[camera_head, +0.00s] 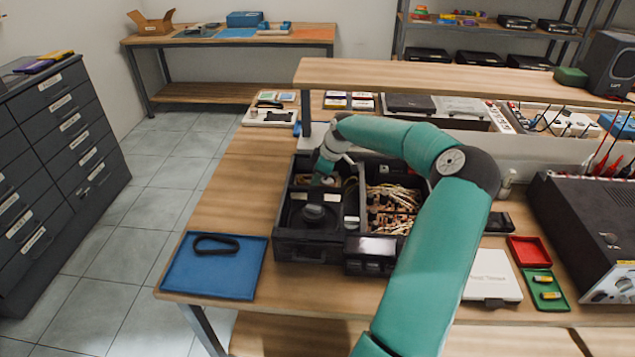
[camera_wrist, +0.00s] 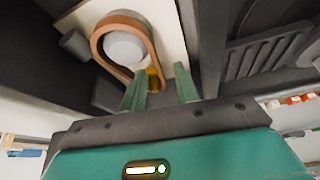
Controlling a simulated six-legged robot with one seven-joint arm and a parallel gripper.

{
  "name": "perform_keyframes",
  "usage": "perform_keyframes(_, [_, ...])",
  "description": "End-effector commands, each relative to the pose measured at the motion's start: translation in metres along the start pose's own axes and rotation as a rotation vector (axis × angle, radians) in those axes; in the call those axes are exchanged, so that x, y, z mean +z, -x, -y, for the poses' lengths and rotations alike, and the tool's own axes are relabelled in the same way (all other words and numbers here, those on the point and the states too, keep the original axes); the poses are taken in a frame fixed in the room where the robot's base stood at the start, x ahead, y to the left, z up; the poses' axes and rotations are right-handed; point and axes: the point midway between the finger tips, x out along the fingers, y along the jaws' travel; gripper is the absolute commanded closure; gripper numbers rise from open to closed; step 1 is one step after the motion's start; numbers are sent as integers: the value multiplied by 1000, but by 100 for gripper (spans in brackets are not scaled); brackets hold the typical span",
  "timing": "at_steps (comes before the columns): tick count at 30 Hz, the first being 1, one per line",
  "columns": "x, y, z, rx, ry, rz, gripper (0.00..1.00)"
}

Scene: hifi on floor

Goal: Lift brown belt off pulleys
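The brown belt (camera_wrist: 97,45) shows in the wrist view as a loop around a large pale round pulley (camera_wrist: 124,48) and a small brass pulley (camera_wrist: 153,79). My gripper (camera_wrist: 161,68) is open, its two teal fingers apart. The left finger is close to the brass pulley and the belt's near end; I cannot tell whether it touches. The belt shows no slack. In the head view my gripper (camera_head: 322,174) reaches down into the upper left part of the opened black hi-fi unit (camera_head: 306,246). The belt and pulleys cannot be made out there.
A blue tray (camera_head: 190,276) with a black belt (camera_head: 215,243) lies left of the unit. Wiring (camera_head: 393,205) fills the unit's right side. A white box (camera_head: 492,277), red tray (camera_head: 528,251) and green tray (camera_head: 546,300) lie to the right. A raised shelf (camera_head: 450,78) stands behind.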

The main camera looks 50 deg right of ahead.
Motion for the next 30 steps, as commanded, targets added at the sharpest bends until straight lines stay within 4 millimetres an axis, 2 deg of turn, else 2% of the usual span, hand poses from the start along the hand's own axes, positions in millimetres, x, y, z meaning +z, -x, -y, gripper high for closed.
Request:
perform_keyframes(3, [-1,-10,0,0,0,-2,69])
perform_keyframes(10, [-1,-11,0,1,0,-1,71])
perform_keyframes(14, [-1,-10,0,1,0,-1,97])
perform_keyframes(15, [-1,-10,0,1,0,-1,100])
perform_keyframes(26, [-1,-9,0,1,0,-1,100])
perform_keyframes(30, [-3,-3,0,2,0,0,100])
